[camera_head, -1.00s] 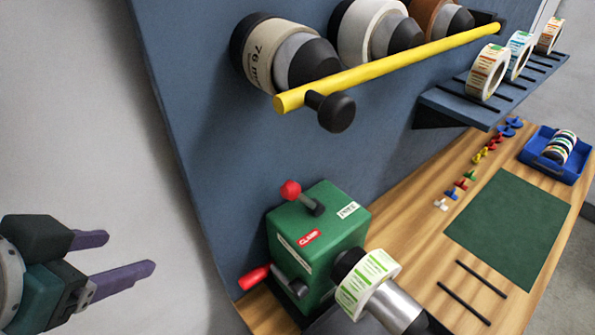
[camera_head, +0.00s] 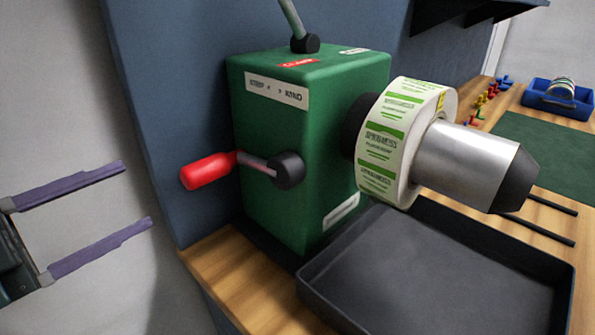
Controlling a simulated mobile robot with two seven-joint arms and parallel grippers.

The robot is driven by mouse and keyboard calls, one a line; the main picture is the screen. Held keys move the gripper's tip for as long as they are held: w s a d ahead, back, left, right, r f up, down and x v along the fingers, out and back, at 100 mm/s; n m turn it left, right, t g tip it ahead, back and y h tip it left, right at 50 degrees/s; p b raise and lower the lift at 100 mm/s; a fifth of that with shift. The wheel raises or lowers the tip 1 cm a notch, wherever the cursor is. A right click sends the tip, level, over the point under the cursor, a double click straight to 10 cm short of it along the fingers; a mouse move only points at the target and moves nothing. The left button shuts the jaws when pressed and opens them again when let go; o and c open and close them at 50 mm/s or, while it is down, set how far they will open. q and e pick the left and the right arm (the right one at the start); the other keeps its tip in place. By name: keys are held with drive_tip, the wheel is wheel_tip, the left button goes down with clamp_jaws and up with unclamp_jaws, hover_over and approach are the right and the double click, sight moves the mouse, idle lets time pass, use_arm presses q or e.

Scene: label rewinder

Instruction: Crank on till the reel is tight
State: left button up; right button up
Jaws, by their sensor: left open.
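The green rewinder box (camera_head: 305,140) stands on the wooden bench against the blue panel. Its crank has a red handle (camera_head: 206,171) pointing left from a black hub (camera_head: 288,170). A label reel (camera_head: 398,140) with green and white labels sits around the metal spindle (camera_head: 465,165) on the box's right side. I cannot tell how tight its wraps are. A clamp lever (camera_head: 303,38) stands on top; its upper end is out of view. My left gripper (camera_head: 137,195) is open and empty, to the left of the red handle and apart from it. My right gripper is not in view.
A black tray (camera_head: 440,285) lies below the spindle. A green mat (camera_head: 550,150), a blue bin (camera_head: 560,102) and small coloured pegs (camera_head: 487,98) are further back on the bench. A dark shelf (camera_head: 470,14) juts out above.

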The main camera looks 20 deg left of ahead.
sight(184, 181)
use_arm(q)
drive_tip(key=shift+h, duration=0.3)
drive_tip(key=x, duration=1)
drive_tip(key=shift+s+d+f, duration=0.15)
drive_tip(key=shift+d+f, duration=0.1)
drive_tip(key=shift+f, duration=0.1)
clamp_jaws()
idle(0.7)
